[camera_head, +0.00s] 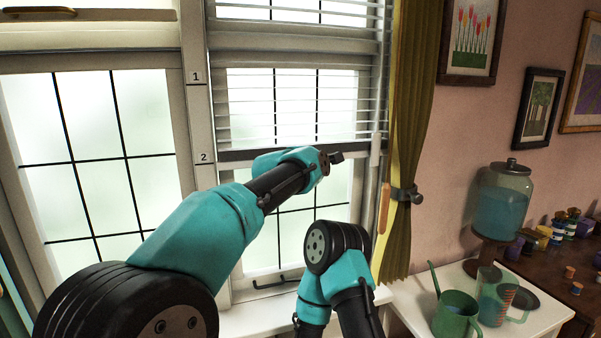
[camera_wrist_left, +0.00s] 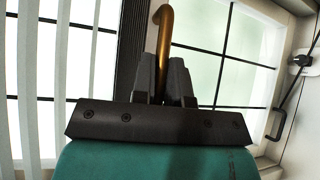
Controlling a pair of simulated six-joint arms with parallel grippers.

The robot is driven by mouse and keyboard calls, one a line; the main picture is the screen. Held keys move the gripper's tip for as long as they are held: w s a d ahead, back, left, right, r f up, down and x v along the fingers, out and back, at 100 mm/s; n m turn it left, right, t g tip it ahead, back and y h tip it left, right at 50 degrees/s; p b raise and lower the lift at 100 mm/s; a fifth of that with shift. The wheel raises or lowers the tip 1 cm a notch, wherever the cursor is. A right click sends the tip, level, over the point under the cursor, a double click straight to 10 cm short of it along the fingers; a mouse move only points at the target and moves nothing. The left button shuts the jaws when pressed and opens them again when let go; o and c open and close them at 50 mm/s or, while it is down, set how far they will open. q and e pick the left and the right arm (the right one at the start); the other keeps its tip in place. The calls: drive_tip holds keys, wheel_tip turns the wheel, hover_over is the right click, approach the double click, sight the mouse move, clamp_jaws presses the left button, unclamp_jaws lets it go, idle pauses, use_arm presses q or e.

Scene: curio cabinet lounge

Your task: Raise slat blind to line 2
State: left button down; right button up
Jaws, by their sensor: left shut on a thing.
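The slat blind (camera_head: 300,100) hangs over the right window with its white slats spread. Its dark bottom rail (camera_head: 236,155) sits about level with the mark 2 (camera_head: 204,157) on the frame post; the mark 1 (camera_head: 196,77) is higher. My left gripper (camera_head: 337,158) is at the rail's right part. In the left wrist view, my left gripper (camera_wrist_left: 163,78) is shut on a curved brass-coloured pull (camera_wrist_left: 165,30), beside the dark rail (camera_wrist_left: 131,45). Where the pull joins the rail is hard to see. My right arm is folded below, its gripper out of view.
A white rod (camera_head: 375,150) and a wooden tassel (camera_head: 384,208) hang right of the blind, beside a tied olive curtain (camera_head: 408,130). A white table at lower right holds a green watering can (camera_head: 456,314) and a clear jug (camera_head: 492,298). A drink dispenser (camera_head: 503,200) stands behind.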

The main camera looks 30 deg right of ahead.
use_arm(q)
drive_tip(key=shift+r, duration=0.1)
drive_tip(key=c, duration=1.1)
unclamp_jaws()
drive_tip(key=shift+c, duration=0.2)
drive_tip(key=shift+a, duration=0.15)
drive_tip(key=v, duration=1.7)
drive_tip(key=shift+s, duration=0.1)
